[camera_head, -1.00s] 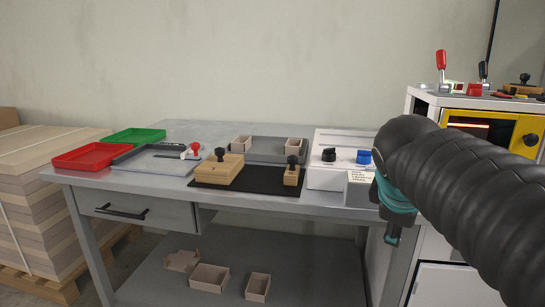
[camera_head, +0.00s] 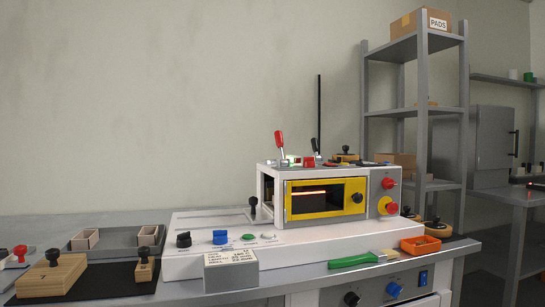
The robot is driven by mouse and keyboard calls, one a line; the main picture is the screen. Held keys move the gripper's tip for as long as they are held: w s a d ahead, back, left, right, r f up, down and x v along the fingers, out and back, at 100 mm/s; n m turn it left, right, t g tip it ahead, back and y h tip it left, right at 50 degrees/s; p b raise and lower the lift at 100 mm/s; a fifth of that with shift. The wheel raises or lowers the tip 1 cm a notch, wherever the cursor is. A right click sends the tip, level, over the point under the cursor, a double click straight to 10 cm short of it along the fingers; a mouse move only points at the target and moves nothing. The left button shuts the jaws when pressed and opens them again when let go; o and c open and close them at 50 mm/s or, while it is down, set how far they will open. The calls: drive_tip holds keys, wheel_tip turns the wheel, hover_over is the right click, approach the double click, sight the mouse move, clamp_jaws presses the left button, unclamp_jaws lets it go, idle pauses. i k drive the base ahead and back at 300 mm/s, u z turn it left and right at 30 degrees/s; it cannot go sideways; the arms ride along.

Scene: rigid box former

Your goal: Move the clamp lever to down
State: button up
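A lever with a red handle (camera_head: 280,140) stands upright, leaning slightly left, on top of the white box-forming machine (camera_head: 267,193). A shorter black-handled lever (camera_head: 315,147) stands just right of it. I cannot tell from the picture which of the two is the clamp lever. The machine's front has a yellow-framed window (camera_head: 326,213) with a glowing orange bar inside. My gripper is not in view now.
A tall shelf (camera_head: 414,126) stands behind right.

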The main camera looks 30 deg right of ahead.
sight(278, 134)
drive_tip(key=z, duration=2.75)
drive_tip(key=i, duration=3.5)
drive_tip(key=u, duration=4.4)
